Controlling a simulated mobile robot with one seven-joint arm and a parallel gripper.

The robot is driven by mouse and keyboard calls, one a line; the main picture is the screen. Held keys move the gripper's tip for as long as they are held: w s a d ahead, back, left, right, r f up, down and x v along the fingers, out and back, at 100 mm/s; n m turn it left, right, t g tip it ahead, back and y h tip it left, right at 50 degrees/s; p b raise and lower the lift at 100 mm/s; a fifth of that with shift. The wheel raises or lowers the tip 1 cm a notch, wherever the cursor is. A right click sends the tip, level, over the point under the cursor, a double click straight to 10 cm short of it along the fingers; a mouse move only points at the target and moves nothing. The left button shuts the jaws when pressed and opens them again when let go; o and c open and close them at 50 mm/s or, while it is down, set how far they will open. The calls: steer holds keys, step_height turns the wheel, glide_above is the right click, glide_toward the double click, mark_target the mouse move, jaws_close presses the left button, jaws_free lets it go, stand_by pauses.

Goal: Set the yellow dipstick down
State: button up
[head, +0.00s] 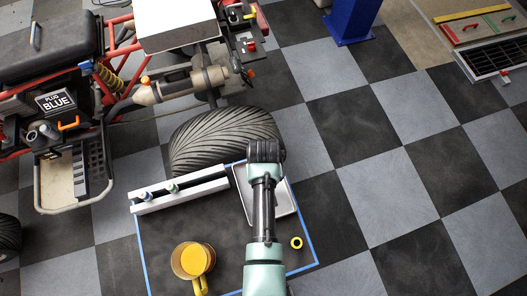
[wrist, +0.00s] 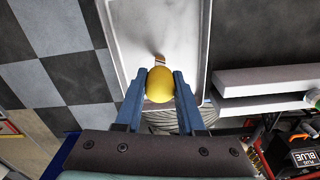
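The yellow dipstick (wrist: 160,84) shows in the wrist view as a round yellow end between my gripper's two blue fingers. My gripper (wrist: 159,78) looks shut on it, with a finger against each side. A small brownish piece shows just past the yellow end, over the pale tray (wrist: 160,25); I cannot tell whether it is part of the dipstick. In the head view my gripper (head: 263,150) is at the far edge of the tray (head: 285,203), and the dipstick is hidden. I cannot tell whether the dipstick touches the tray.
A large tyre (head: 215,135) of the stripped quad stands just beyond. Checkered floor lies clear to the right.

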steer(key=o, duration=0.4)
steer(key=shift+o, duration=0.2)
